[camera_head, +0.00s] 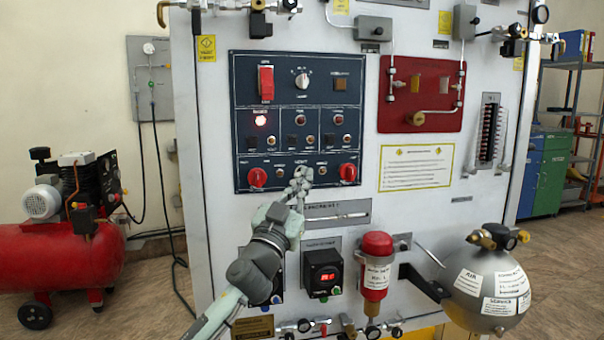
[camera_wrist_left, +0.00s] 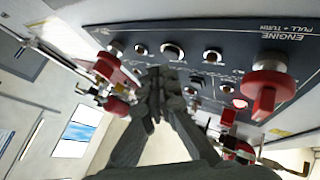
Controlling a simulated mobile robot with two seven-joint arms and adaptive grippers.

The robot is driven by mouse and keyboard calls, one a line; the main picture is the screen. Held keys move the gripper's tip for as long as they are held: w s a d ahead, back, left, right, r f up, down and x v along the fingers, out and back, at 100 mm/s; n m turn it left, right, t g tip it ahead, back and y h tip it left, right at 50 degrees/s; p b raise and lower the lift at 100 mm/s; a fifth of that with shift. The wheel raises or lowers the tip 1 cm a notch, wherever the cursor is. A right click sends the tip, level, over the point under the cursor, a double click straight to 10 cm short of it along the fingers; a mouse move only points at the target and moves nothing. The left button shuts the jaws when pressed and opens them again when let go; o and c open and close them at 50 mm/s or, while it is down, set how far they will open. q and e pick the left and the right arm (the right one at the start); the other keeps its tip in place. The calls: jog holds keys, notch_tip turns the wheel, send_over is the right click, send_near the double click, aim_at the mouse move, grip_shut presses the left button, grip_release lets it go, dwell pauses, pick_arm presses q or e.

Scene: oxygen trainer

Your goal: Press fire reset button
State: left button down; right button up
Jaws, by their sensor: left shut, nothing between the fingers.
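The dark blue control panel (camera_head: 245,97) is on the upper front of the white trainer. It carries a red switch, a lit red lamp (camera_head: 260,121), several small buttons and two red knobs along the bottom. The labels are too small for me to tell which button is fire reset. My left gripper (camera_head: 302,176) is shut and empty, in front of the panel's lower edge between the red knobs. In the left wrist view, my shut fingers (camera_wrist_left: 157,90) point at the panel (camera_wrist_left: 225,37), covering some controls; I cannot tell whether they touch it. My right gripper is not in view.
A red knob (camera_wrist_left: 265,90) marked ENGINE sticks out at right in the wrist view. A red compressor (camera_head: 65,258) stands at left on the floor.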

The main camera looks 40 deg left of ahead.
pick_arm(q)
jog(key=shift+w+a, duration=0.1)
jog(key=shift+a, duration=0.05)
dwell(0.6)
jog(key=shift+w+a, duration=0.15)
jog(key=shift+a, duration=0.05)
jog(key=shift+w+a, duration=0.25)
jog(key=shift+a, duration=0.05)
dwell(0.7)
dwell(0.4)
jog(key=shift+s+d, duration=0.5)
jog(key=shift+d, duration=0.15)
jog(key=shift+s+d+p, duration=0.3)
jog(key=shift+s+d, duration=1.35)
jog(key=shift+d, duration=0.25)
